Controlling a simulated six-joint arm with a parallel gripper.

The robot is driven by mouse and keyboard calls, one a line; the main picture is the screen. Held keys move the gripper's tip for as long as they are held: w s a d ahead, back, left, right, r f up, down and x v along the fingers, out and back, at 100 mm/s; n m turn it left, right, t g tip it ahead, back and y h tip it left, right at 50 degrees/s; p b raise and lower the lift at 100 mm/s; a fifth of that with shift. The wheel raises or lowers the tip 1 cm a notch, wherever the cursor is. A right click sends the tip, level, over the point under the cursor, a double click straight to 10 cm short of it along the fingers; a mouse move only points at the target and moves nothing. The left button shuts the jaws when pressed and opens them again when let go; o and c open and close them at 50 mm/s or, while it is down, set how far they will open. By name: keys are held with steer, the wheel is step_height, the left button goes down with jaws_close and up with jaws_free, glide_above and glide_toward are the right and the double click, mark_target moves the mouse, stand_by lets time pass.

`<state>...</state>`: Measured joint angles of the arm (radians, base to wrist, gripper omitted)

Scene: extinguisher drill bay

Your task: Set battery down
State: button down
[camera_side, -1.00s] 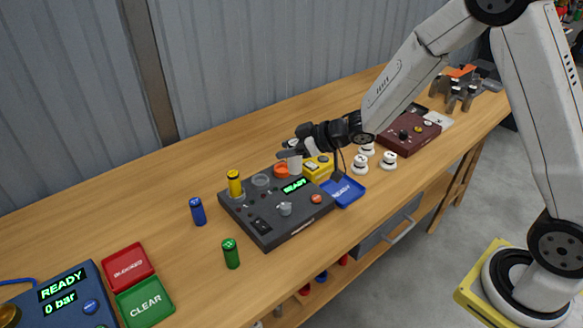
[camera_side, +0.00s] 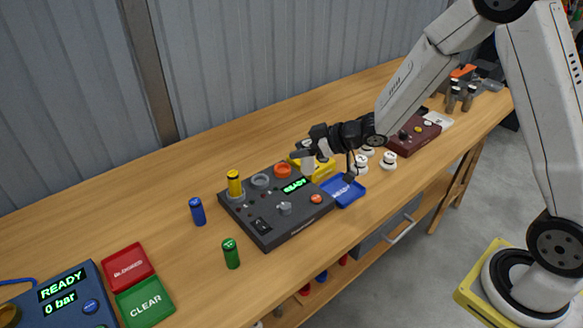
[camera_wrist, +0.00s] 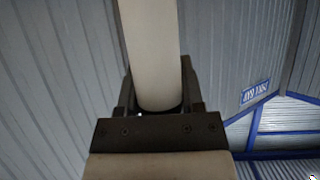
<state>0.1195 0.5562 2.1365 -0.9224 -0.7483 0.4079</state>
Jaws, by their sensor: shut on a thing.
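My gripper (camera_side: 305,153) is shut on a white battery (camera_side: 308,166) and holds it upright near the yellow device and the blue tray. In the wrist view the pale battery (camera_wrist: 150,60) stands between the fingers of my gripper (camera_wrist: 155,108). I cannot tell how far its lower end is above what lies beneath. A dark charger box (camera_side: 268,222) shows a green READY display. A yellow battery (camera_side: 235,184) stands on its left side. A blue battery (camera_side: 197,212) and a green battery (camera_side: 231,253) stand on the table. The READY tray (camera_side: 345,195) is blue.
A yellow device (camera_side: 324,172) sits close behind the tray. Several white round pieces (camera_side: 388,161) and a dark red box (camera_side: 413,140) stand to the right. Red BLOCKED (camera_side: 128,264) and green CLEAR (camera_side: 146,300) trays lie at left. The wooden table (camera_side: 150,190) is bare behind them.

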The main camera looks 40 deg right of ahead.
steer(key=s+d+f+m+t+h, duration=0.1)
steer(key=s+d+f+m+h, duration=0.2)
steer(key=s+d, duration=1)
steer(key=shift+d+m+t+h, duration=0.3)
steer(key=shift+d+m+h, duration=0.15)
steer(key=shift+d, duration=0.35)
steer(key=w+d+f, duration=0.3)
steer(key=w+f, duration=0.6)
steer(key=w, duration=0.4)
steer(key=shift+f, duration=0.15)
